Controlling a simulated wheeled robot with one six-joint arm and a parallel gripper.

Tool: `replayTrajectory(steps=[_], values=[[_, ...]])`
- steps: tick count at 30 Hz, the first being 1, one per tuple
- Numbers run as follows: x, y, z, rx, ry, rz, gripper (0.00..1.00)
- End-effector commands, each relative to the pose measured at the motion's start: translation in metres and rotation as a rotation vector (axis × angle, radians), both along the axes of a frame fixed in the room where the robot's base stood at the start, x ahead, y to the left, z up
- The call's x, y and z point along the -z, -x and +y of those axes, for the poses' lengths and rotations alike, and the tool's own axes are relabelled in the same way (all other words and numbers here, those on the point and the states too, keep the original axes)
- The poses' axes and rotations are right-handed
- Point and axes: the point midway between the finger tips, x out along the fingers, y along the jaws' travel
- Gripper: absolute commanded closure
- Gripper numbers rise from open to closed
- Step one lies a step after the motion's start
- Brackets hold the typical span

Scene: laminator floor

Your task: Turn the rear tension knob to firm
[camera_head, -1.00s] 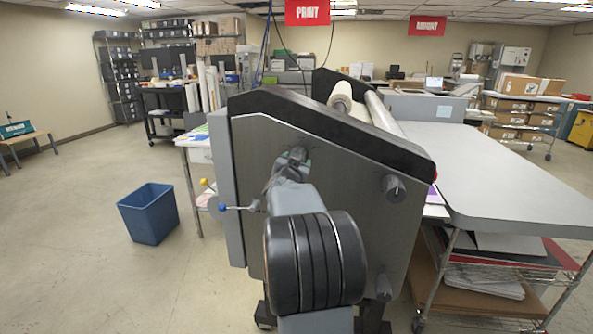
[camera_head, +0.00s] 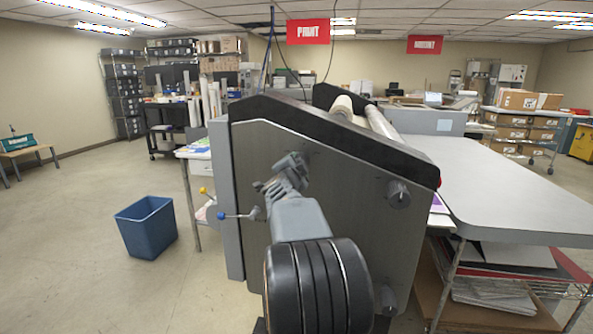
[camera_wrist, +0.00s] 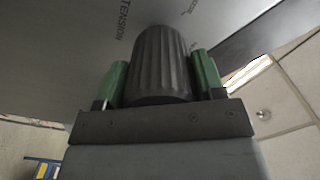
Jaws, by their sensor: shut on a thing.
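The laminator (camera_head: 330,215) stands ahead with its grey side panel facing me. In the wrist view a dark fluted knob (camera_wrist: 160,65) sits between the two green-padded fingers of my gripper (camera_wrist: 163,80), which is shut on it. Printed letters on the panel (camera_wrist: 75,40) beside the knob read "TENSION", partly cut off. In the head view my gripper (camera_head: 288,165) is at the panel's upper left and tilted; it hides the knob there. The knob's pointer or setting cannot be made out.
Two more knobs, an upper one (camera_head: 398,193) and a lower one (camera_head: 388,300), stick out at the panel's right. A blue-tipped lever (camera_head: 235,215) is left of my wrist. A grey table (camera_head: 500,190) adjoins at right. A blue bin (camera_head: 147,227) stands on open floor at left.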

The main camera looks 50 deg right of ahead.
Motion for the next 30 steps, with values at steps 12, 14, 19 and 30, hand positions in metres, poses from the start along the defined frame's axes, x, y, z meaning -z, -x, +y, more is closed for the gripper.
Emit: replayTrajectory(steps=[12,14,19,30], values=[[0.0001,-0.0001,0.0000,0.000,-0.016,-0.024,0.61],[0.0001,0.0000,0.0000,0.000,-0.016,-0.024,0.61],[0.0001,0.0000,0.0000,0.001,-0.016,-0.023,0.33],[0.0000,0.0001,-0.0002,0.001,-0.016,-0.023,0.12]])
